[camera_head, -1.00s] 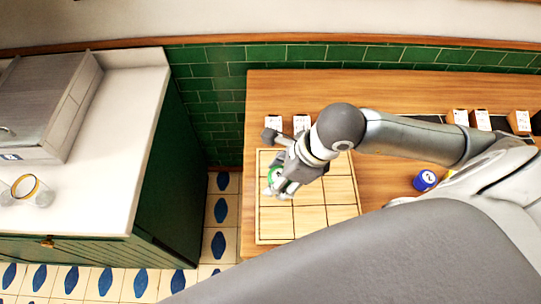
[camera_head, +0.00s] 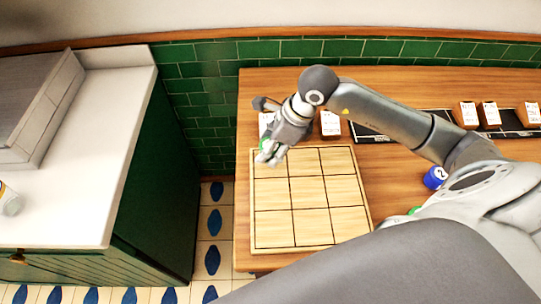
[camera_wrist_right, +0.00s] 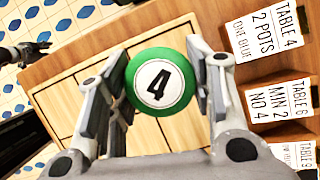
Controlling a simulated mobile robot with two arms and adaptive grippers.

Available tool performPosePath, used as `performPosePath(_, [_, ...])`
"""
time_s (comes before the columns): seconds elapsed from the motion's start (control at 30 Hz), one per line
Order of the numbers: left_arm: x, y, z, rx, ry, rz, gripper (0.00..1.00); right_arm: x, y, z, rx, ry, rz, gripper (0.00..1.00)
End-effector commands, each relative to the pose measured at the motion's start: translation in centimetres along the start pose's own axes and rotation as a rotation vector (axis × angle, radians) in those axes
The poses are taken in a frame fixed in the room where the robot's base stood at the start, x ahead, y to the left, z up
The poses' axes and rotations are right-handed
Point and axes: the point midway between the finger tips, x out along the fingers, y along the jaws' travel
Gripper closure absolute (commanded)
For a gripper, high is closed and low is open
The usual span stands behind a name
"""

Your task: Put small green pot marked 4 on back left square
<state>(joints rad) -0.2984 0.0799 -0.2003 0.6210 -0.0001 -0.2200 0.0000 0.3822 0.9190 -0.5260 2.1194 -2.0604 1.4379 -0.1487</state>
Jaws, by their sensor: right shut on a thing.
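The small green pot marked 4 (camera_wrist_right: 160,82) is between the fingers of my right gripper (camera_wrist_right: 160,90) in the right wrist view, its white lid label facing the camera. In the head view my right gripper (camera_head: 270,152) is over the back left square of the wooden grid board (camera_head: 330,238), and only a bit of green shows between its fingers. The gripper is shut on the pot. Whether the pot touches the board cannot be told. The visible squares are empty. My left gripper is not in the head view.
Cards on wooden blocks stand behind the board (camera_head: 330,124) and at the back right (camera_head: 466,114). A blue pot marked 2 (camera_head: 434,177) stands right of the board. A bit of another green thing (camera_head: 414,210) shows by my arm. A white counter (camera_head: 75,190) is at left.

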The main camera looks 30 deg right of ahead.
Motion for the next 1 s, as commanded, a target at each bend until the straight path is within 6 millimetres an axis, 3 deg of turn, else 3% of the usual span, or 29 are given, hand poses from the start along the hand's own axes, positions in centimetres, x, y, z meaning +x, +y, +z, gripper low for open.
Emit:
performPosePath(0.3, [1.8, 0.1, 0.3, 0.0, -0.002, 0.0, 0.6, 3.7, -0.7, -1.3, 0.0, 0.0, 0.001, 0.8])
performPosePath(0.7, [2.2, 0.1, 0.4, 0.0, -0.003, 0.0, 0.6, 4.1, -0.7, -1.5, -0.001, 0.0, -0.001, 0.8])
performPosePath(0.73, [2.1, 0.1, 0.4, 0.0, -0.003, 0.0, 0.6, 4.0, -0.7, -1.5, 0.0, 0.0, -0.001, 0.5])
performPosePath(0.87, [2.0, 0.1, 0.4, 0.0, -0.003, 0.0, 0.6, 3.9, -0.7, -1.5, 0.0, 0.001, 0.0, 0.33])
performPosePath(1.0, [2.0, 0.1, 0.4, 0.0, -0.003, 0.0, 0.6, 3.9, -0.7, -1.5, 0.0, 0.001, 0.0, 0.31])
